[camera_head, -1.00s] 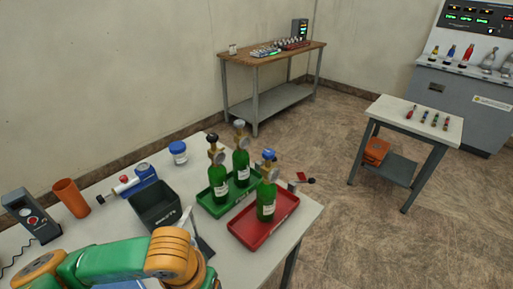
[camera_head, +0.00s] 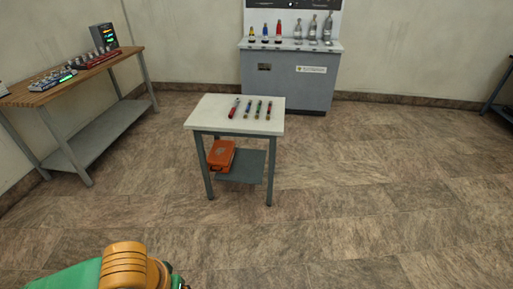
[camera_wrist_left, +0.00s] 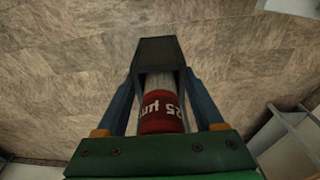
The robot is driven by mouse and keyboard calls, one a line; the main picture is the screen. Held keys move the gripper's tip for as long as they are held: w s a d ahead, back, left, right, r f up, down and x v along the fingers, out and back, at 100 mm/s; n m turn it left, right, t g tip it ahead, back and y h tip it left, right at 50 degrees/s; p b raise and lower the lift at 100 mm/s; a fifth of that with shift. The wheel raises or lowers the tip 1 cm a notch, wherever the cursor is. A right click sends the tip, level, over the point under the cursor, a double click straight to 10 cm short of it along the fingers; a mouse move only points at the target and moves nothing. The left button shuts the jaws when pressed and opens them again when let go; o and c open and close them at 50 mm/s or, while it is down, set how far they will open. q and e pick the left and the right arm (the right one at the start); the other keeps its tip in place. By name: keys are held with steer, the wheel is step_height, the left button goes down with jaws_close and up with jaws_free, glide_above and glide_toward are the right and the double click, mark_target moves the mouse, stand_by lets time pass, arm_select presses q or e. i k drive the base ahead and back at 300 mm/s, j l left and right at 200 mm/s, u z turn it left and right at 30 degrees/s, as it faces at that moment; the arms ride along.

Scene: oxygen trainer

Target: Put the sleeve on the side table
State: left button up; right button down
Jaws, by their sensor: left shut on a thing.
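The side table (camera_head: 210,121) is a small table with a pale top and grey legs, in the middle of the head view. My left gripper (camera_wrist_left: 160,75) is shut on a cylinder with a grey upper part and a red band marked "25 µm" (camera_wrist_left: 162,112), which I take to be the sleeve. A dark block at the fingertips hides its far end. The wrist view shows floor beyond it. In the head view only my left arm shows at the bottom left, and the held sleeve is out of view. My right gripper is not in view.
Several thin coloured tubes (camera_head: 247,109) lie on the right half of the side table's top; its left part is bare. An orange case (camera_head: 221,154) sits on its lower shelf. A wooden bench (camera_head: 35,92) stands left, a grey console (camera_head: 288,78) behind. Open floor lies in front.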

mark_target(214, 108)
steer(key=i+u, duration=0.2)
steer(key=i, duration=0.25)
steer(key=i+l+u, duration=0.15)
steer(key=i, duration=0.3)
steer(key=i+l+u, duration=0.2)
steer(key=i, duration=0.25)
steer(key=i+j+z, duration=0.1)
steer(key=i, duration=0.25)
steer(key=i+j+z, duration=0.1)
steer(key=i, duration=0.3)
steer(key=i+j+z, duration=0.1)
steer(key=i+j, duration=0.2)
steer(key=i+j+z, duration=1.1)
steer(key=k+l, duration=0.1)
